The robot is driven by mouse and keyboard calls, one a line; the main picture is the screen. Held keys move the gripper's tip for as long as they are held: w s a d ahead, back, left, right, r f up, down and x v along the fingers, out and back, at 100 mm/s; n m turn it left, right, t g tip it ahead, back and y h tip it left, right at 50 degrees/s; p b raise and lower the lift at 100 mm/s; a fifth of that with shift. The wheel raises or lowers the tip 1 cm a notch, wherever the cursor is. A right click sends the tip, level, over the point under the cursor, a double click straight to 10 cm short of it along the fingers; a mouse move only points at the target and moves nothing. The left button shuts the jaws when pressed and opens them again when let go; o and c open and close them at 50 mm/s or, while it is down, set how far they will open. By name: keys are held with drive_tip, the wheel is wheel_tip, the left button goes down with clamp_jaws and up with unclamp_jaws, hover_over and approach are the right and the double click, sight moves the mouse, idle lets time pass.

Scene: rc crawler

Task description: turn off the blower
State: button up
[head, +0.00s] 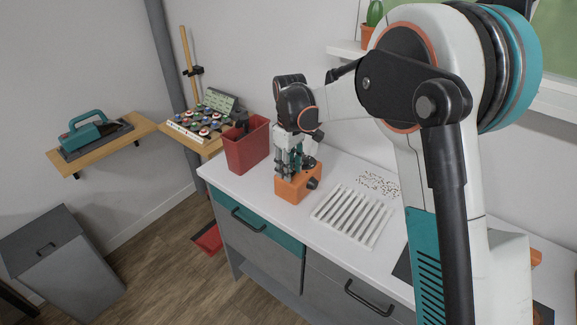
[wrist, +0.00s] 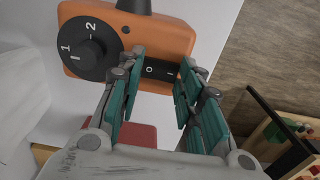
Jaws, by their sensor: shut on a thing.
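An orange box-shaped unit (head: 298,188), likely the blower, stands on the white worktop. In the wrist view the orange unit (wrist: 178,35) shows a black dial (wrist: 84,47) marked 1 and 2, and a black rocker switch (wrist: 160,70) marked 0 and I. A black part sticks out at its top edge. My gripper (head: 291,172) is down over the unit from above. In the wrist view my gripper (wrist: 160,76) has its teal-padded fingers on either side of the switch area, shut on the unit with a gap between them. The exact contact is hard to see.
A red bin (head: 246,148) stands close to the left of my gripper. A white slotted tray (head: 352,216) and scattered small bits (head: 378,184) lie to the right. A teal tool (head: 83,132) sits on a wall shelf at far left. The front worktop strip is clear.

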drive_tip(key=o, duration=1.1)
drive_tip(key=shift+c, duration=0.2)
wheel_tip(320, 180, up, 12)
